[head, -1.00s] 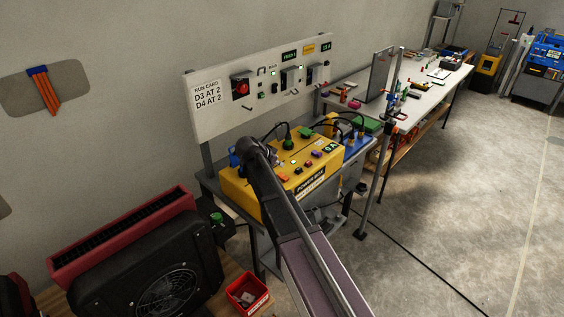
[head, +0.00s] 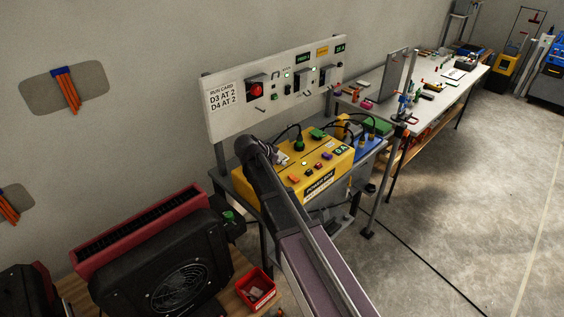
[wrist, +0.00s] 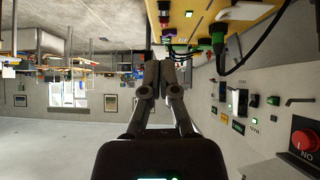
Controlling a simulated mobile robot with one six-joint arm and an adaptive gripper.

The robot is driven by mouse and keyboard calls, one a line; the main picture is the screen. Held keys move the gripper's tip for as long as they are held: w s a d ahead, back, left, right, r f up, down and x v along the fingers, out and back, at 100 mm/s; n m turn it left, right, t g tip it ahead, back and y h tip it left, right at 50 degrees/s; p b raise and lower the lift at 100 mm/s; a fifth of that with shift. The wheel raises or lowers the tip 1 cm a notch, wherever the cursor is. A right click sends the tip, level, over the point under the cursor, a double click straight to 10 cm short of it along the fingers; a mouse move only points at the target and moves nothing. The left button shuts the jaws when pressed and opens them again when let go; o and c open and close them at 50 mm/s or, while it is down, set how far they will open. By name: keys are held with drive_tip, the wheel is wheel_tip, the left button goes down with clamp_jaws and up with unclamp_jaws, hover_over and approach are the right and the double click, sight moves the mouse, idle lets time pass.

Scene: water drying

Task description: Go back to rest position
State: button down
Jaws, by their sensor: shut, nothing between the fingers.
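My gripper (wrist: 159,68) is shut and empty in the wrist view, its fingertips together. My arm reaches from the bottom of the head view toward the yellow power box (head: 338,176), and its wrist end covers the box's left part. The fingers are hard to make out in the head view. In the wrist view, which looks upside down, the yellow box (wrist: 182,14) shows at the top, and a gap to the fingers cannot be judged.
A white panel (head: 228,123) with a red knob (head: 256,90) stands behind the box. A black fan unit (head: 170,262) and a red bin (head: 256,287) are at lower left. A long workbench (head: 440,112) stands at right. The floor at right is mostly clear, with a cable across it.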

idle(0.3)
drive_tip(key=s+d+f+n+g+y, duration=0.1)
drive_tip(key=s+d+n+y, duration=0.1)
drive_tip(key=s, duration=0.6)
drive_tip(key=s+d+f+n+g+y, duration=0.2)
drive_tip(key=s+d+n, duration=0.2)
drive_tip(key=s, duration=0.4)
drive_tip(key=s+d+f+n+g+y, duration=0.2)
drive_tip(key=s+d+n+y, duration=0.1)
drive_tip(key=s, duration=0.5)
drive_tip(key=shift+d+f+n, duration=0.25)
drive_tip(key=shift+d+n, duration=0.25)
drive_tip(key=shift+d, duration=0.35)
